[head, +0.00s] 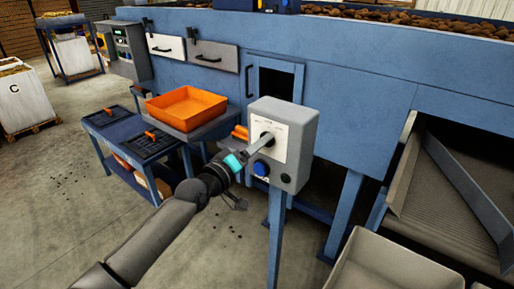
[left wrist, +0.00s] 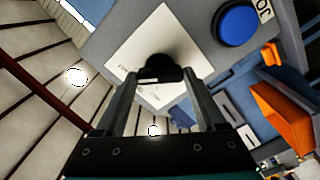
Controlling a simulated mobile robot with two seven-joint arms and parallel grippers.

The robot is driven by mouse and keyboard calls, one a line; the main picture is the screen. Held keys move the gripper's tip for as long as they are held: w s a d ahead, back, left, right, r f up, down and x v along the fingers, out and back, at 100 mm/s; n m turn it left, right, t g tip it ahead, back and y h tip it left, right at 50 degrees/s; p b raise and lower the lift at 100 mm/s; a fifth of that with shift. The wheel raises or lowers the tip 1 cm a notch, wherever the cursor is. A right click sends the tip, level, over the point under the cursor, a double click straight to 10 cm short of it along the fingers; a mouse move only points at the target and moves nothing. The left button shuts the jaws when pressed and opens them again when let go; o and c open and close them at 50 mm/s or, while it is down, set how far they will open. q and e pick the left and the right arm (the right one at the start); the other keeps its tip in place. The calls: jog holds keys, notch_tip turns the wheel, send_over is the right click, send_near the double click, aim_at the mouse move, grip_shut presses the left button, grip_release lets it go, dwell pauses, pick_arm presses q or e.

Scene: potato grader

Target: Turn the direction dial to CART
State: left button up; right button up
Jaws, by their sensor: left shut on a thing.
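The direction dial is a black round knob on a white label plate (head: 261,128) on the front of a grey control box (head: 296,123). In the left wrist view the dial (left wrist: 168,63) sits between my fingertips, over the white plate (left wrist: 138,46). My left gripper (head: 265,139) is shut on the dial. The lettering on the plate is too small to read, so I cannot tell where the dial points. A blue button (head: 261,169) is below the plate; the blue button (left wrist: 237,22) also shows in the left wrist view. My right gripper is not in view.
The box stands on a blue post (head: 276,235) before the blue machine (head: 350,90). An orange tray (head: 187,105) rests on a grey shelf left of it. A blue cart (head: 128,140) with black lids is farther left. A pale bin (head: 400,265) stands at lower right.

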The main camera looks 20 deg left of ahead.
pick_arm(q)
jog(key=shift+m, duration=0.4)
jog(key=o, duration=1.3)
jog(key=shift+s, duration=0.15)
jog(key=v, duration=1.5)
